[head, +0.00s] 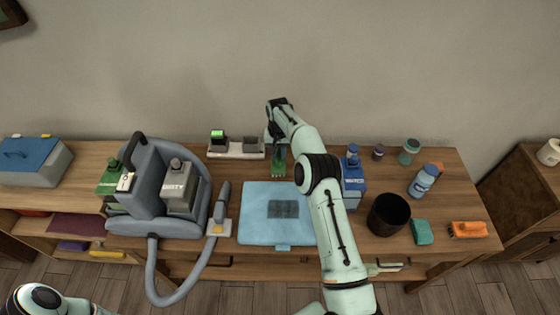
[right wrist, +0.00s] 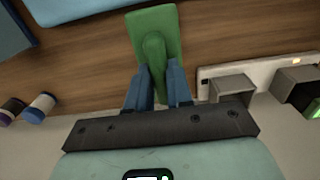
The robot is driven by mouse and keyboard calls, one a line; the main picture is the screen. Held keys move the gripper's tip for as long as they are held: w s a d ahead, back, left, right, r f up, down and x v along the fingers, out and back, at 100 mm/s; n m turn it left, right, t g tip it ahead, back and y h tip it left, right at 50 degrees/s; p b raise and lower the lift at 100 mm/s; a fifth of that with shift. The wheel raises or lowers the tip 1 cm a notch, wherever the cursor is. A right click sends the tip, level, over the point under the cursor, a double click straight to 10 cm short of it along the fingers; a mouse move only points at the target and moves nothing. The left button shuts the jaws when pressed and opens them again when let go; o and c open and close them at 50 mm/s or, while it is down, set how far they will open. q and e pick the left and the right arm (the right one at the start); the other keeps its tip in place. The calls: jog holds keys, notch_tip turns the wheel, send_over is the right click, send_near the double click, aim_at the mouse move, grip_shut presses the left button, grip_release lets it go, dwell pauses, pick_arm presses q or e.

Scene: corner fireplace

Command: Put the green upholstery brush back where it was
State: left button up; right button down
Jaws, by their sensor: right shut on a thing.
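The green upholstery brush (head: 279,166) is in my right gripper (head: 278,147), at the back of the table just behind the blue mat. In the right wrist view the brush (right wrist: 157,24) has a flat rectangular head and a rounded handle, and the blue fingers of the gripper (right wrist: 159,85) are shut on the handle. I cannot tell whether the head touches the wood. Of my left arm only a part shows at the lower left of the head view; its gripper is out of view.
A white strip with two grey holders (head: 235,154) stands just left of the brush. The blue mat (head: 262,232) with a dark patch lies in front. A grey cleaning machine (head: 150,190) stands left; a blue bottle (head: 353,187) and dark bin (head: 389,214) stand right.

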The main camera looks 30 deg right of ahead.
notch_tip(320, 180, down, 4)
jog(key=shift+r, duration=0.15)
jog(key=shift+f, duration=0.3)
jog(key=c, duration=1)
grip_release()
jog(key=shift+r, duration=0.1)
